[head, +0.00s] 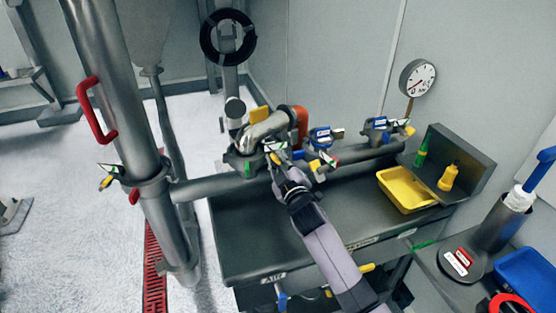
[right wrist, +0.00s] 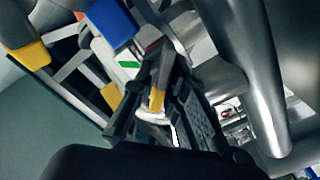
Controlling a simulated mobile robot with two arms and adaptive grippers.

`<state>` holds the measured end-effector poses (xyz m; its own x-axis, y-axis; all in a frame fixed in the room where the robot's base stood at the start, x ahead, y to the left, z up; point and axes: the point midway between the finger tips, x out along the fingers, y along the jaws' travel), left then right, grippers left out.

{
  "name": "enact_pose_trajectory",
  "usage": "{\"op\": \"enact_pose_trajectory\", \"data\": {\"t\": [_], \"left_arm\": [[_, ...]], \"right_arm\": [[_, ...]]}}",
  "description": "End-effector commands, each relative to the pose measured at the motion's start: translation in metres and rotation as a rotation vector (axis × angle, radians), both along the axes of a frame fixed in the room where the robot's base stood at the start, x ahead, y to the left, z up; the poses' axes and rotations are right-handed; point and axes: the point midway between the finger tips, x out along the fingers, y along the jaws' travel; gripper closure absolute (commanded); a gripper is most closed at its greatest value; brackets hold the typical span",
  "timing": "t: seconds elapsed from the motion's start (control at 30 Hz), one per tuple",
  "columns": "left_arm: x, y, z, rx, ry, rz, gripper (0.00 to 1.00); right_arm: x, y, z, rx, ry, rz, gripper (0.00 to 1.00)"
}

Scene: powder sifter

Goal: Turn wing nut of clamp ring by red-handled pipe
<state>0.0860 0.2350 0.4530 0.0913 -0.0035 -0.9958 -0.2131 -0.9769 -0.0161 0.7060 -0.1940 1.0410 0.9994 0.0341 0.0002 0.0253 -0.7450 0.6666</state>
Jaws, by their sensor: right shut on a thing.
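The tall grey pipe (head: 122,110) with a red handle (head: 92,110) stands at the left in the head view. A clamp ring (head: 148,182) sits around it, with a yellow-tipped wing nut (head: 107,178) sticking out to the left. My right gripper (head: 279,164) is away from that ring, at another clamp (head: 244,160) on the bench pipework. In the right wrist view its dark fingers (right wrist: 158,110) are shut on a yellow-banded metal piece (right wrist: 157,98), apparently a wing nut. The fingers partly hide it. My left gripper is not in view.
The grey bench (head: 245,240) carries a horizontal pipe (head: 215,187) and clamps with blue parts (head: 320,134). A yellow tray (head: 405,190) and yellow bottle (head: 449,177) are at the right. A gauge (head: 417,78) stands behind. White floor (head: 60,230) is open at the left.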

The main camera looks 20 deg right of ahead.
Motion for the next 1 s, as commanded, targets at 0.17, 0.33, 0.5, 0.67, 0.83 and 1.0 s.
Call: {"op": "enact_pose_trajectory", "data": {"t": [0.17,0.33,0.5,0.67,0.83,1.0], "left_arm": [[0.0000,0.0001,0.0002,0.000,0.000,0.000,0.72],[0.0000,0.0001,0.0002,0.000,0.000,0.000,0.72],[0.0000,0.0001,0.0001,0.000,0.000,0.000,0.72],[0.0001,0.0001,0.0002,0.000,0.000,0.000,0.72],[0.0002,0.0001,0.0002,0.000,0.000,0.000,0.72],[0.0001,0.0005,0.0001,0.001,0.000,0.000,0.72]], "right_arm": [[0.0000,0.0001,-0.0009,-0.020,0.001,0.000,1.00],[0.0000,0.0001,-0.0009,-0.022,0.001,0.000,1.00],[0.0000,0.0001,-0.0009,-0.021,0.001,0.000,1.00],[0.0000,0.0001,-0.0008,-0.021,0.001,0.000,0.78],[0.0000,0.0003,-0.0007,-0.021,0.001,0.000,0.72],[-0.0001,0.0005,-0.0006,-0.021,0.000,0.001,0.72]]}}
